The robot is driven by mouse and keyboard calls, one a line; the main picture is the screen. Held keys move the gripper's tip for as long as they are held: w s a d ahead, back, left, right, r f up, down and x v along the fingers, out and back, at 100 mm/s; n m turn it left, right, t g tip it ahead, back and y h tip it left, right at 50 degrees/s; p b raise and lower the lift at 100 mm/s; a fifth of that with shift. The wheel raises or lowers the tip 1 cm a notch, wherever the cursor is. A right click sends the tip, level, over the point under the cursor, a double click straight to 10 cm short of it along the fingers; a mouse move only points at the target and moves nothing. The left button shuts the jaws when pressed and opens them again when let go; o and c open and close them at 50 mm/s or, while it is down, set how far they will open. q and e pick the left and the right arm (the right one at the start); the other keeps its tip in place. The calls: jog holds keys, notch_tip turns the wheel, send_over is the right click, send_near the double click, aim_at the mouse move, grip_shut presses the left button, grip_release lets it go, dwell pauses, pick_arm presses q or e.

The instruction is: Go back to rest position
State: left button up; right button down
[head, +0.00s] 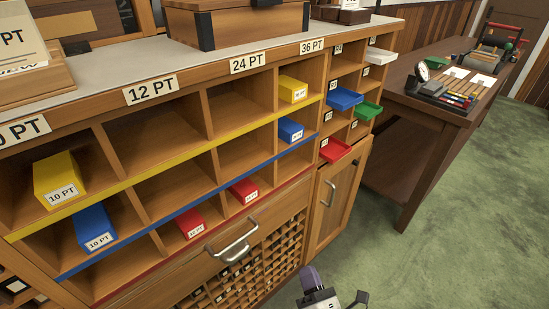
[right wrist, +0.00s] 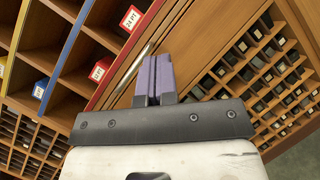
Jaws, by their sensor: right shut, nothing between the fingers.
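My right gripper (head: 312,279) shows at the bottom of the head view, low in front of the cabinet (head: 333,207). In the right wrist view its purple fingers (right wrist: 153,78) are together with nothing between them. They point toward the cabinet front, near the metal drawer handle (head: 232,250); I cannot tell the exact gap. My left gripper is not in the head view.
The cabinet's cubbies hold yellow boxes (head: 59,179), blue boxes (head: 95,228) and red boxes (head: 190,223). Small trays, blue (head: 345,98), green (head: 368,110) and red (head: 334,150), stick out at the right. A wooden table (head: 425,110) stands beyond. Green floor (head: 450,230) is clear at right.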

jog(key=s+d+m+g+h+p, duration=0.25)
jog(key=d+m+g+h, duration=0.7)
jog(key=m, duration=1.55)
jog(key=s+d+r+m+g+y+p, duration=0.25)
jog(key=s+r+p, duration=0.25)
jog(key=s+p, duration=0.65)
jog(key=s+d+r+m+g+y+p, duration=0.15)
jog(key=s+r+g+p, duration=0.3)
jog(key=s+p, duration=0.7)
jog(key=w+a+r+p+v, duration=0.1)
jog(key=w+p+v, duration=0.1)
jog(key=p+v, duration=0.9)
jog(key=w+p+v, duration=0.3)
jog(key=p+v, duration=0.8)
jog(key=v, duration=0.1)
jog(key=w+a+r+p+v, duration=0.1)
jog(key=w+p+v, duration=0.2)
jog(key=p+v, duration=0.9)
jog(key=shift+a+r+h, duration=0.35)
jog(key=shift+r, duration=0.35)
jog(key=shift+s, duration=0.15)
